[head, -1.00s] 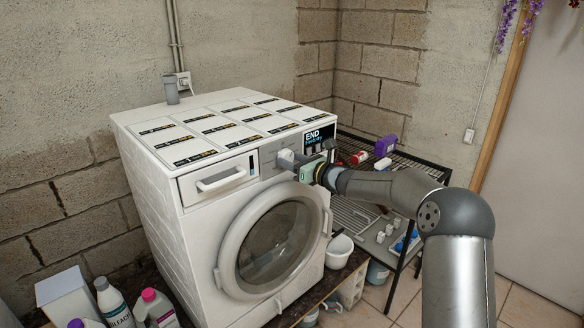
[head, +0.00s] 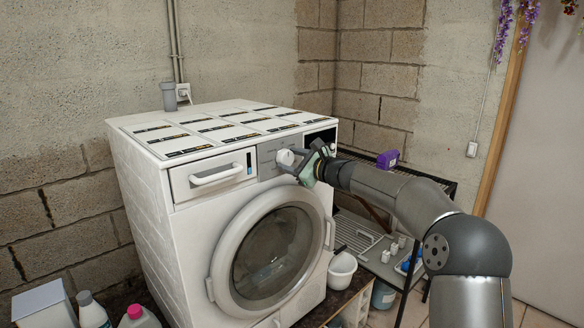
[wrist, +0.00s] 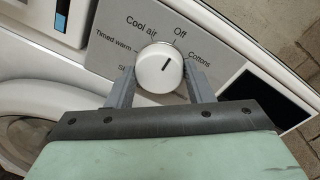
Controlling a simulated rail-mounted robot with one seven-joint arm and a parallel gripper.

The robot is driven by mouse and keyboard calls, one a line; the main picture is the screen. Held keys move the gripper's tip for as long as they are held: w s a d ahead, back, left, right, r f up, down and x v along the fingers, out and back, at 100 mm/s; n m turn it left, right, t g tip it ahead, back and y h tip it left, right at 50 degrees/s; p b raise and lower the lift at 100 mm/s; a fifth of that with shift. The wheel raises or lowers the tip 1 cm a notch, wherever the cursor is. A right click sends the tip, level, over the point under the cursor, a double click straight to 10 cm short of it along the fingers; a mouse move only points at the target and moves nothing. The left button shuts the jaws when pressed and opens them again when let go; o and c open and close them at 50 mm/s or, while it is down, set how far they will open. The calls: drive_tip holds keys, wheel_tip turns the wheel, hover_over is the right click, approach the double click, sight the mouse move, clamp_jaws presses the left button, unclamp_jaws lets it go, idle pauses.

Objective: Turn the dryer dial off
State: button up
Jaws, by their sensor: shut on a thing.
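The dryer (head: 150,185) is a white front-loader with a round door (head: 268,250). Its white dial (head: 285,157) is on the grey panel at the upper front; it shows closely in the wrist view (wrist: 158,64). The dial's dark mark points up and right, toward the Off label (wrist: 180,32). Cool air and Timed warm labels are to its left, Cottons to its right. My gripper (head: 293,160) is shut on the dial, one finger on each side, as the wrist view (wrist: 159,76) shows. The gripper is tilted relative to the panel.
The display (head: 320,138) right of the dial is dark. A drawer handle (head: 217,176) is left of the panel. A wire rack with a purple box (head: 387,159) stands at the right. A white bucket (head: 341,270) is low beside the dryer. Bottles (head: 137,317) stand at front left.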

idle(0.3)
drive_tip(key=o, duration=1)
drive_tip(key=shift+s+d, duration=0.3)
drive_tip(key=shift+d, duration=0.1)
drive_tip(key=b+v, duration=0.3)
drive_tip(key=v, duration=1.3)
drive_tip(key=shift+s+b, duration=0.15)
drive_tip(key=shift+b, duration=0.2)
drive_tip(key=shift+d+r, duration=0.1)
drive_tip(key=shift+r, duration=0.05)
